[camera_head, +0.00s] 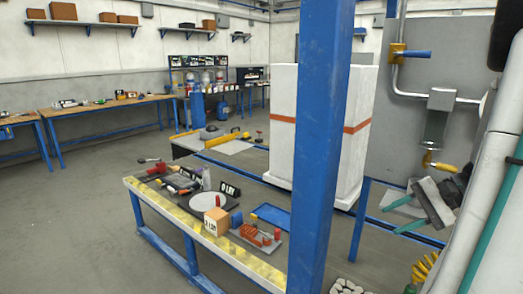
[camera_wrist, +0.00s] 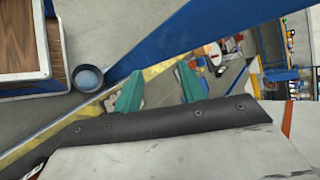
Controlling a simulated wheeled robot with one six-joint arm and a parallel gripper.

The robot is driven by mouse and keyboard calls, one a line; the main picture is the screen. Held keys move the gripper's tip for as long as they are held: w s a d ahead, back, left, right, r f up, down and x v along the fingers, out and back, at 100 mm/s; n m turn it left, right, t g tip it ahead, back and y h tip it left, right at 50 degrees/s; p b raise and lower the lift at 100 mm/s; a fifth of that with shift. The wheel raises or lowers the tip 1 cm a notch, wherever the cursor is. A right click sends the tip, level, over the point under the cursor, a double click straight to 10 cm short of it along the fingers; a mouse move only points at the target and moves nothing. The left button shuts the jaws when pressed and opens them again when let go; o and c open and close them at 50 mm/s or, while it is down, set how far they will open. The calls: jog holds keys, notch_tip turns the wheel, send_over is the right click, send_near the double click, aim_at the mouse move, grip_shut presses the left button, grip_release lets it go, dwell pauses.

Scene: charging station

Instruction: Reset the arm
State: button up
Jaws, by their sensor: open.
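My gripper (camera_head: 400,214) is at the right of the head view, raised beside the thick blue post (camera_head: 322,120), with its two teal fingers apart and pointing left. In the wrist view my gripper (camera_wrist: 159,70) shows both teal fingers spread, with nothing held between them. A blue beam (camera_wrist: 195,42) crosses the wrist view beyond the fingers. My arm comes in from the right edge of the head view and hides part of what lies behind it.
A low blue-framed table (camera_head: 215,246) with a yellow edge holds a wooden cube (camera_head: 216,221), a blue tray (camera_head: 272,216) and several tools. A white cabinet (camera_head: 343,130) with an orange band stands behind the post. Open floor (camera_head: 75,215) lies at the left.

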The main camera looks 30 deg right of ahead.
jog(key=s+a+r+n+g+h, duration=0.1)
jog(key=a+n+g+h, duration=0.1)
jog(key=a+n, duration=0.3)
jog(key=s+a+r+n+g+h, duration=0.1)
jog(key=s+a+r+n+h, duration=0.1)
jog(key=a, duration=1.1)
jog(key=s+a+r+n+g+h, duration=0.1)
jog(key=a+r+n+g+h, duration=0.1)
jog(key=a+n, duration=0.5)
jog(key=a+h, duration=0.1)
jog(key=a, duration=0.1)
jog(key=shift+s+a+n+g+h, duration=0.3)
jog(key=shift+s, duration=0.05)
jog(key=shift+s+a, duration=0.1)
jog(key=shift+c, duration=0.5)
